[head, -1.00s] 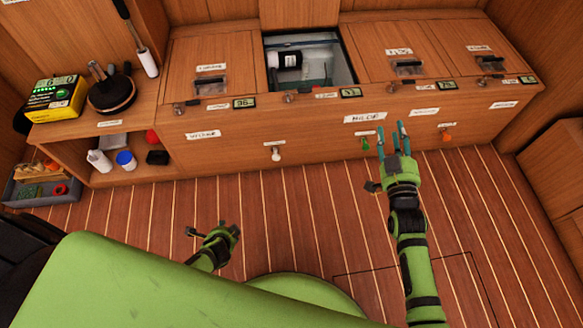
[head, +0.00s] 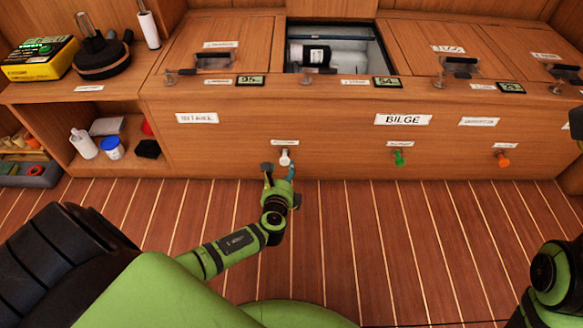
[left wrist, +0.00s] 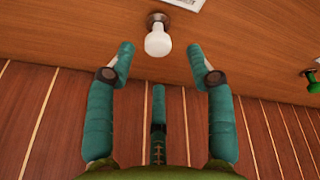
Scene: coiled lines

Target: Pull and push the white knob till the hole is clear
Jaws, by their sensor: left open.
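The white knob (head: 285,157) sticks out of the wooden front panel, left of the middle. It also shows in the left wrist view (left wrist: 158,42), on a dark round base. My left gripper (head: 279,169) is open just below and in front of the knob. No hole is clearly visible. An open locker (head: 377,82) above holds a white bottle with a dark band (head: 309,55). My right gripper is out of view.
A green knob (head: 398,158) and an orange knob (head: 503,160) are on the same panel to the right. A shelf (head: 100,178) with small containers stands at the left. The striped floor (head: 380,250) before the panel is clear.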

